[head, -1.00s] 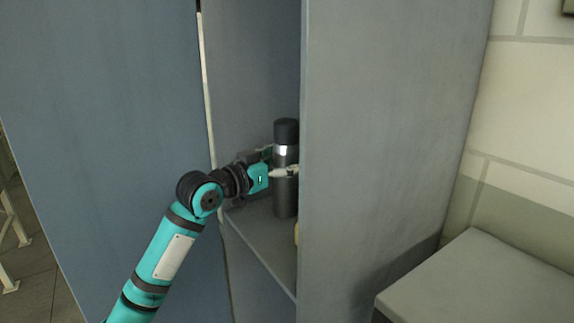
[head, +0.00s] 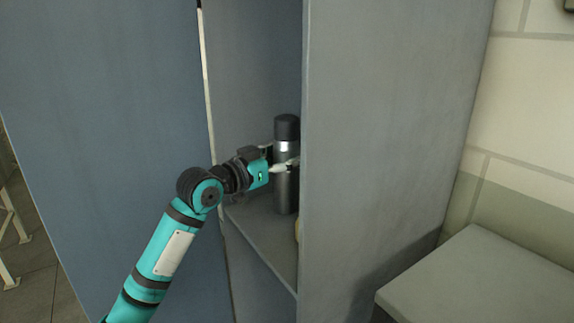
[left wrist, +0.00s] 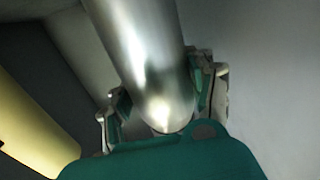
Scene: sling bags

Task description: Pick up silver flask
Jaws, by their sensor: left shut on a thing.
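The silver flask (head: 286,188) stands upright on the locker shelf (head: 262,238), with a dark cap and a bright band below it. My left gripper (head: 284,163) reaches in from the left and is shut around the flask's upper body. In the left wrist view the shiny metal flask (left wrist: 145,55) fills the space between the two fingers (left wrist: 165,95). I cannot tell whether the flask's base touches the shelf. My right gripper is not in view.
The locker's side wall (head: 390,130) stands close to the right of the flask, and its blue door (head: 100,120) is at the left. A yellow object (left wrist: 35,125) is beside the flask, mostly hidden in the head view. A grey bench (head: 490,280) is at the lower right.

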